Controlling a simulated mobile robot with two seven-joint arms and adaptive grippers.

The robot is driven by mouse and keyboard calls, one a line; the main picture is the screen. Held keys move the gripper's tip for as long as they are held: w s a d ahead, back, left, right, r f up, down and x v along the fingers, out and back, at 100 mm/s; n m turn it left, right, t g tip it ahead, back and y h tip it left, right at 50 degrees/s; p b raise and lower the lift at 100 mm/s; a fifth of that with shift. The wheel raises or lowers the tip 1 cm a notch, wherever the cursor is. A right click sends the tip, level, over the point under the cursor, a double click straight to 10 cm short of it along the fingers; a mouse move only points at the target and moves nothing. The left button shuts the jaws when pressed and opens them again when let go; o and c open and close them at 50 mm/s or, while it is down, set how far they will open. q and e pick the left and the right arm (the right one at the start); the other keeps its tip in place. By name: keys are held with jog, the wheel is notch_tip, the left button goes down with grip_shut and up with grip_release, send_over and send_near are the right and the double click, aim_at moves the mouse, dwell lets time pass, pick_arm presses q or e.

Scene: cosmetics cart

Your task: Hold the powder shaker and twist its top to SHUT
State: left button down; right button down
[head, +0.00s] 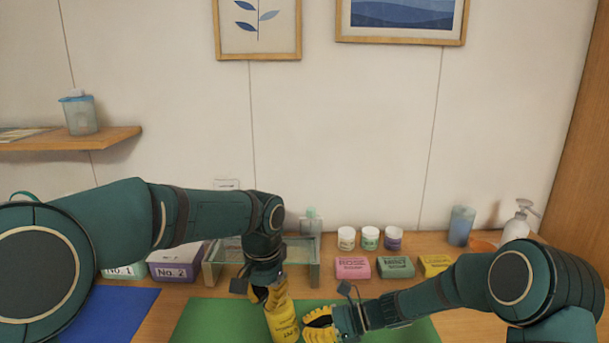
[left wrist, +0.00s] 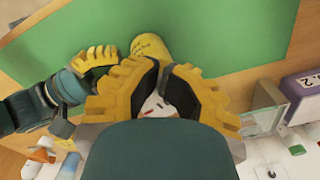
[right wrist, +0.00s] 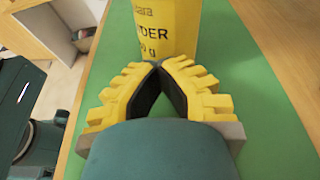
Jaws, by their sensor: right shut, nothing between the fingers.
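The yellow powder shaker (head: 283,321) stands on the green mat, tilted in the head view, with dark lettering on its body. My left gripper (head: 268,292) comes down from above and is shut on its top. In the left wrist view, a pale top with red marks (left wrist: 155,105) shows between the fingers, and the yellow body (left wrist: 150,46) shows beyond them. My right gripper (head: 320,318) is shut and empty, low beside the shaker's right side. In the right wrist view, its fingertips (right wrist: 158,66) meet just in front of the lettered body (right wrist: 166,28). The top's exact setting is hidden.
The green mat (head: 205,320) and a blue mat (head: 118,308) lie on the wooden table. Behind are a clear stand (head: 314,268), labelled boxes (head: 175,265), several soap boxes (head: 396,267), jars (head: 370,238) and a pump bottle (head: 520,220).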

pick_arm(q)
jog(key=shift+s+f, duration=0.15)
jog(key=shift+f, duration=0.3)
notch_tip(320, 180, up, 6)
jog(key=shift+a+r, duration=0.2)
jog(key=shift+a, duration=0.05)
dwell(0.5)
jog(key=d+f, duration=0.1)
jog(key=f, duration=0.1)
jog(key=s+d+f, duration=0.1)
jog(key=f, duration=0.1)
jog(key=d+f, duration=0.1)
jog(key=f, duration=0.1)
jog(key=shift+s+d+f, duration=0.1)
jog(key=shift+s+d, duration=0.05)
jog(key=shift+d, duration=0.15)
dwell(0.4)
